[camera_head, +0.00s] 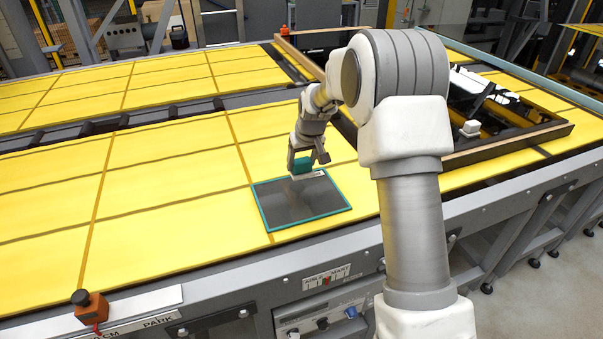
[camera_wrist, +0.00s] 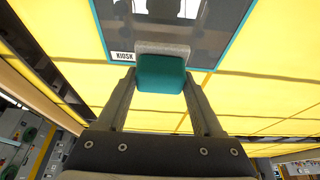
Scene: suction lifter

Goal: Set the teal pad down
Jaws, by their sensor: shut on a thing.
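The teal pad (camera_head: 301,165) is a small block between the fingers of my gripper (camera_head: 306,158). In the wrist view the pad (camera_wrist: 160,75) shows its teal face, with a light grey layer (camera_wrist: 162,48) on its far side. The fingers of my gripper (camera_wrist: 160,88) stand on both sides of it and are shut on it. The pad is over the far edge of a dark glossy panel (camera_head: 300,205) with a teal border, by its "KIOSK" label (camera_wrist: 122,56). Whether it touches the panel I cannot tell.
The panel lies on a yellow sectioned table (camera_head: 160,200). A brown-framed opening (camera_head: 510,142) with dark machinery is at the right. An orange button box (camera_head: 90,307) sits at the front left edge. Yellow surface left of the panel is clear.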

